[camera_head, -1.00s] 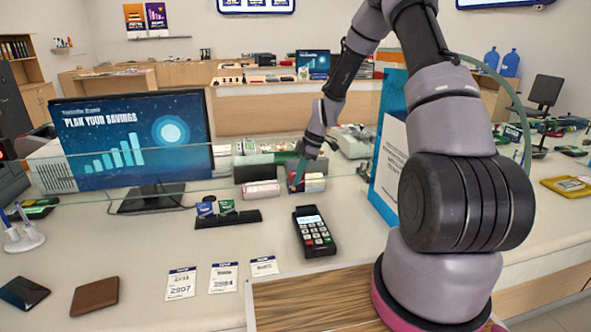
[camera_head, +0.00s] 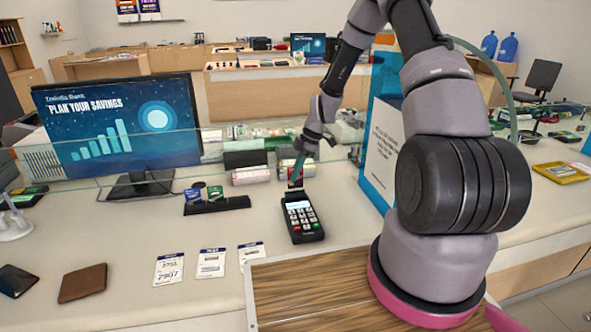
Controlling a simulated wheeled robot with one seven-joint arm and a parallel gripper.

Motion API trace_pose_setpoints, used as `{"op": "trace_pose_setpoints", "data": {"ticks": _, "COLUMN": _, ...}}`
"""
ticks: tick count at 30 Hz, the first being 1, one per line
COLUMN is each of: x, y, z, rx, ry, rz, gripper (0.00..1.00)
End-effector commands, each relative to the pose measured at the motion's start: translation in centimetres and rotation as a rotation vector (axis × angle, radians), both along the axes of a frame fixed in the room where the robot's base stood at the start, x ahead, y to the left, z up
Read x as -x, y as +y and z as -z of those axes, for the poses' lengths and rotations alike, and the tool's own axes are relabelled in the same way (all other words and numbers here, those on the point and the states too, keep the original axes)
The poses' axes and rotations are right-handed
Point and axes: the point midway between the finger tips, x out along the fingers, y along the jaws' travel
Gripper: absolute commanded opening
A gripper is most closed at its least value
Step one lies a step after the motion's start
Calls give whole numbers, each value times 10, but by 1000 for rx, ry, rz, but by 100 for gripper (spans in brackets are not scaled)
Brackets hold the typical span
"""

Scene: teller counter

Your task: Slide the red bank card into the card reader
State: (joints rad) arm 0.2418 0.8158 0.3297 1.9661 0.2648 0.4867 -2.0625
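The card reader (camera_head: 302,219) is a black handheld terminal with a small screen and a keypad, lying on the counter left of my arm's base. My gripper (camera_head: 297,176) points down just beyond the reader's far end, close to its top edge. The gripper is small and seen from behind, so I cannot tell how far its fingers are apart. A small brownish patch shows at the fingertips, but I cannot tell whether it is a card. I cannot make out the red bank card anywhere.
A black holder with small cards (camera_head: 215,203) stands left of the reader, before a monitor (camera_head: 120,125). A clear glass screen crosses behind. Paper tags (camera_head: 211,263) and a brown wallet (camera_head: 83,283) lie at front left. A blue-edged sign panel (camera_head: 379,140) stands right.

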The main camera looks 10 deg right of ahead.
Motion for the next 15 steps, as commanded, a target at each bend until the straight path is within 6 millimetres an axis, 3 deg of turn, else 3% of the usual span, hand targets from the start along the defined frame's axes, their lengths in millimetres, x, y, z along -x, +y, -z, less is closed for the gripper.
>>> {"op": "trace_pose_setpoints", "data": {"ticks": 15, "x": 0, "y": 0, "z": 26, "rx": 0, "ry": 0, "rz": -1, "gripper": 0}}
